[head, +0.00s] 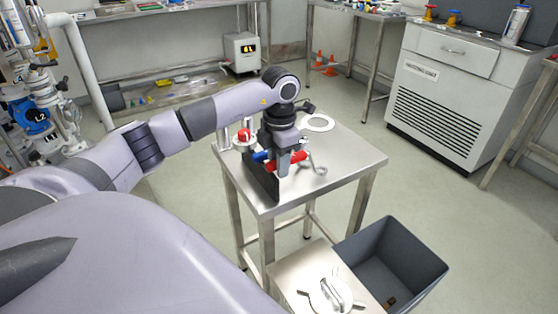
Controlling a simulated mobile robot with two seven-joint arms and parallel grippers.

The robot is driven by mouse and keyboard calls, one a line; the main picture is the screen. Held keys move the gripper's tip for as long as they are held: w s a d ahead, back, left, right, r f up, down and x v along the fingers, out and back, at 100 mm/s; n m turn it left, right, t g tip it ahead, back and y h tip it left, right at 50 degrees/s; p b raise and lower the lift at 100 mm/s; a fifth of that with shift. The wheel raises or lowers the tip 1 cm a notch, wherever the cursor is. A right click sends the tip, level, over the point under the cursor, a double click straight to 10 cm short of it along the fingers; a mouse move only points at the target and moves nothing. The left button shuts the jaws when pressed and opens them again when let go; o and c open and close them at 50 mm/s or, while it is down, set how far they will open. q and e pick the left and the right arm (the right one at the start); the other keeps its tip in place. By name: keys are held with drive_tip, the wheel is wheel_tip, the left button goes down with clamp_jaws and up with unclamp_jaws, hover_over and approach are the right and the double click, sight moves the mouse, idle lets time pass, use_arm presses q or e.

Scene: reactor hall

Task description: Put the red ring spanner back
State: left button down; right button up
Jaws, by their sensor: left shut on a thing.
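My left gripper (283,158) reaches down over the small steel table and is shut on the red ring spanner (299,158). The red handle shows on both sides of the fingers, and a grey metal ring end shows to its right. A dark upright rack (263,182) stands on the table just left of and below the gripper. A blue handle (261,156) shows at the rack, beside the red one. The gripper hides part of the rack, and I cannot tell whether the spanner touches it. My right gripper is not in view.
The steel table (340,172) is bare at its right. A white ring (318,123) lies at its back, and a red-knobbed fitting (244,138) stands at its back left. A lower steel stand (290,268) and an open grey bin (400,255) are in front.

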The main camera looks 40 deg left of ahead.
use_arm(q)
drive_tip(key=c, duration=0.9)
unclamp_jaws()
